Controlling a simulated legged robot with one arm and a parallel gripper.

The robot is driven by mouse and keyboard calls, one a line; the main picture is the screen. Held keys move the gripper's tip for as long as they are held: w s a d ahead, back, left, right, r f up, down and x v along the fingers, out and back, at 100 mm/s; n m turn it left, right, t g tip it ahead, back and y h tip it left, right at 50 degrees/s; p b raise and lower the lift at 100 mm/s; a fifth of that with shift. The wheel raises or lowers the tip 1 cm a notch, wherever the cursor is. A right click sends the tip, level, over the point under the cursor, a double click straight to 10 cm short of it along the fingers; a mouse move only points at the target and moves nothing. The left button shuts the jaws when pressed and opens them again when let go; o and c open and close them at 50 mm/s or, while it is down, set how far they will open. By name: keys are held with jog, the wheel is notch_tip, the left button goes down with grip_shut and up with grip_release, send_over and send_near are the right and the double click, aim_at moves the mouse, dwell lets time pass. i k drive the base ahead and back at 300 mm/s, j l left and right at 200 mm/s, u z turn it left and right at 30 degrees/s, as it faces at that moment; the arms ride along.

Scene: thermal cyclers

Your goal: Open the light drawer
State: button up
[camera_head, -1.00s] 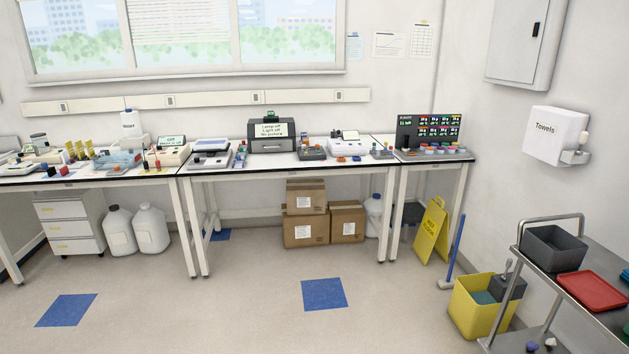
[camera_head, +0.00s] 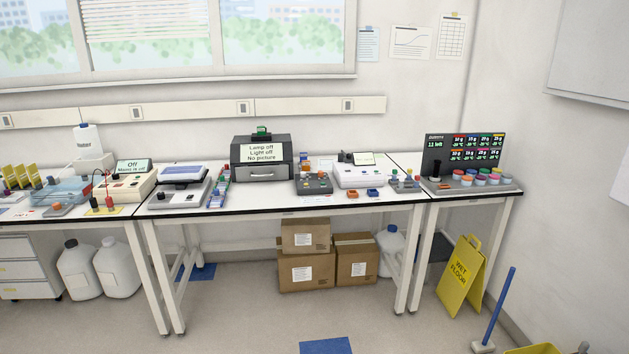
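A dark grey box-shaped device (camera_head: 262,158) stands at the back of the middle bench. Its sign (camera_head: 262,152) reads "Lamp off, Light off, No picture". On its front is a drawer (camera_head: 263,174) with a pale handle, which looks closed. It is the only drawer I see on a light device. My gripper and arm are not in view.
The white middle bench (camera_head: 300,203) also holds a balance-like device (camera_head: 180,187), a grey device (camera_head: 313,184) and a white device (camera_head: 359,176). Cardboard boxes (camera_head: 306,270) sit below. A yellow wet floor sign (camera_head: 459,277) stands at right. Open floor lies in front.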

aim_at(263, 172)
jog(key=i+u, duration=0.1)
jog(key=i, duration=0.6)
jog(key=i+l+u, duration=0.15)
jog(key=i, duration=0.55)
